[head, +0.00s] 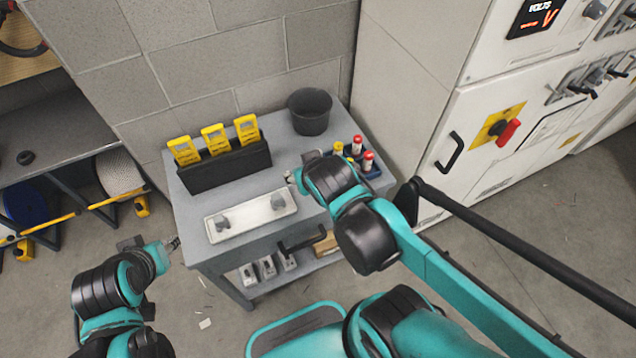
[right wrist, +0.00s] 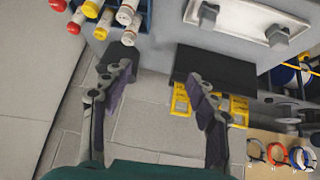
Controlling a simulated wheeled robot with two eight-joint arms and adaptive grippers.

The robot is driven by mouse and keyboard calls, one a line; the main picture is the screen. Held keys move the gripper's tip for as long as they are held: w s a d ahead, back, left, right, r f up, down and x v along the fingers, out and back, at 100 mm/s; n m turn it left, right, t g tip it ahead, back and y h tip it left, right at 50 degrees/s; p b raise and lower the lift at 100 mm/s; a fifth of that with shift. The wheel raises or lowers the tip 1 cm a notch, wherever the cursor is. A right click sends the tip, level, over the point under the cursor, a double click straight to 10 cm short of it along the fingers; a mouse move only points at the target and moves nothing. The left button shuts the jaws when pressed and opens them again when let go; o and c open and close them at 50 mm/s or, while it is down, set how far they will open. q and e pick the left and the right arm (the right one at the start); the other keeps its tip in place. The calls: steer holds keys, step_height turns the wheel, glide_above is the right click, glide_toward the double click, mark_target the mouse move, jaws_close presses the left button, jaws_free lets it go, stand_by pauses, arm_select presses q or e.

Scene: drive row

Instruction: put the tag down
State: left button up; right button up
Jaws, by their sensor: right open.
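Yellow tags (head: 214,138) stand upright in a black rack (head: 230,168) on the grey table; they show partly behind the rack in the right wrist view (right wrist: 238,110). My right gripper (right wrist: 158,68) is open, with nothing seen between its fingers. In the head view it (head: 296,178) is over the table, right of the rack, partly hidden by its own wrist. No tag shows in either gripper. My left gripper (head: 174,243) is by the table's left front edge, apart from the rack; its fingers are too small to tell.
A white tray (head: 240,228) with two grey pieces lies in front of the rack. A black bucket (head: 310,112) stands at the back right. A blue holder (head: 374,172) with red- and yellow-capped tubes is at the right edge. A switch cabinet (head: 470,110) stands to the right.

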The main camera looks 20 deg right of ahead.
steer(key=shift+g+y, duration=0.5)
steer(key=s, duration=0.5)
steer(key=shift+d, duration=0.35)
arm_select(q)
steer(key=shift+w+f, duration=0.1)
arm_select(e)
steer(key=shift+w+f, duration=0.1)
arm_select(q)
step_height(320, 180, down, 4)
steer(key=b, duration=0.4)
arm_select(e)
step_height(320, 180, down, 4)
steer(key=shift+f, duration=0.1)
arm_select(q)
steer(key=shift+f, duration=0.1)
steer(key=shift+c, duration=0.4)
